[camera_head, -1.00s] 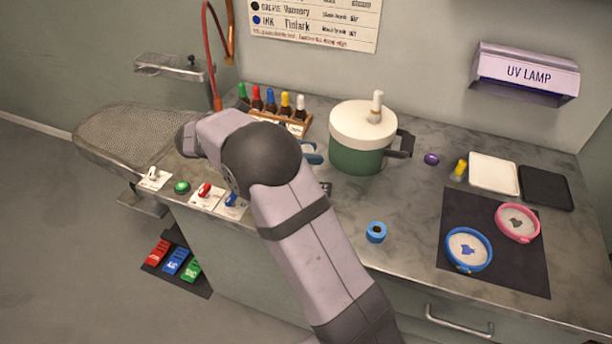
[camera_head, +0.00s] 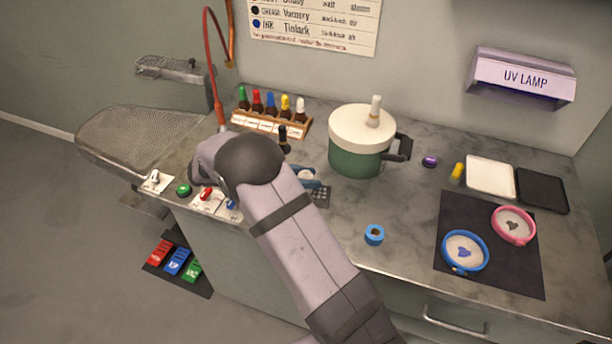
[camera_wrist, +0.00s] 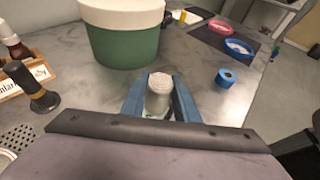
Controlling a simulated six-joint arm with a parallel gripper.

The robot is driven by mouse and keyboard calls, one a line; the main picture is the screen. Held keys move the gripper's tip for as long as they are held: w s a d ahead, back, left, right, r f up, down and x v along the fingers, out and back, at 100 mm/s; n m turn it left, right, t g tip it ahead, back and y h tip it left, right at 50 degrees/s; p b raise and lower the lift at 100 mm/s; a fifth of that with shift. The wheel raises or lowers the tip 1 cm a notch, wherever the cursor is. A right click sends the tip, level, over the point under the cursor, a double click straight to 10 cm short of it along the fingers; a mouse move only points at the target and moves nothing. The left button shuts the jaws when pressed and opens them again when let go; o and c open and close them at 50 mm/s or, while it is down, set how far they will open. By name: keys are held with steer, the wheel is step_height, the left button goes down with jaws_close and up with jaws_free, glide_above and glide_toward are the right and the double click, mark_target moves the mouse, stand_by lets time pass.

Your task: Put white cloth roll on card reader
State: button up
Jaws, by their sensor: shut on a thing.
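The white cloth roll (camera_wrist: 159,88) stands upright between the blue fingers of my gripper (camera_wrist: 158,104), which is shut on it. In the head view my gripper (camera_head: 306,180) shows partly behind my arm, with the pale top of the roll (camera_head: 305,174) between the fingers. The card reader (camera_head: 321,196), a small dark block with keys, lies on the counter right beside and partly behind my gripper. I cannot tell whether the roll touches it. In the wrist view the reader is hidden.
A green pot (camera_head: 357,158) with a white lid stands behind my gripper. A black-handled tool (camera_head: 284,139) and a bottle rack (camera_head: 262,121) are to the left. A blue tape roll (camera_head: 374,235) and a dark mat (camera_head: 482,215) lie to the right. The counter between is clear.

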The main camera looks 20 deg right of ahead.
steer(key=shift+f, duration=0.15)
steer(key=o, duration=1)
steer(key=shift+r, duration=0.25)
steer(key=shift+w+a, duration=0.1)
steer(key=shift+a, duration=0.2)
steer(key=b+v, duration=0.4)
steer(key=v, duration=0.7)
steer(key=shift+a, duration=0.2)
steer(key=shift+r, duration=0.1)
